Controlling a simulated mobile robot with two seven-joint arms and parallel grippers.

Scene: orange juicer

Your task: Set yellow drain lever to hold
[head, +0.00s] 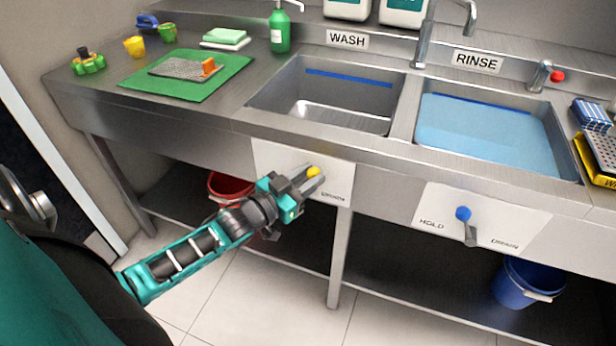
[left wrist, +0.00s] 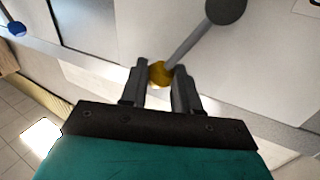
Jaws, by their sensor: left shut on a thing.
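The yellow drain lever is on the white panel (head: 340,180) below the WASH sink. Its yellow knob (head: 313,172) shows at the tips of my left gripper (head: 308,180). In the left wrist view the yellow knob (left wrist: 160,73) is between the two fingers of my left gripper (left wrist: 160,88), which is shut on it. The lever's grey rod (left wrist: 192,42) runs from the knob to a dark round pivot (left wrist: 226,10). The DRAIN label shows at the panel's lower right in the head view; my gripper covers the panel's left part. My right gripper is not in view.
A second panel marked HOLD and DRAIN, with a blue-knobbed lever (head: 463,214), is under the RINSE sink, which holds blue water (head: 485,135). A red bucket (head: 226,187) and a blue bucket (head: 525,283) stand below. A table leg (head: 340,258) is near my left gripper.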

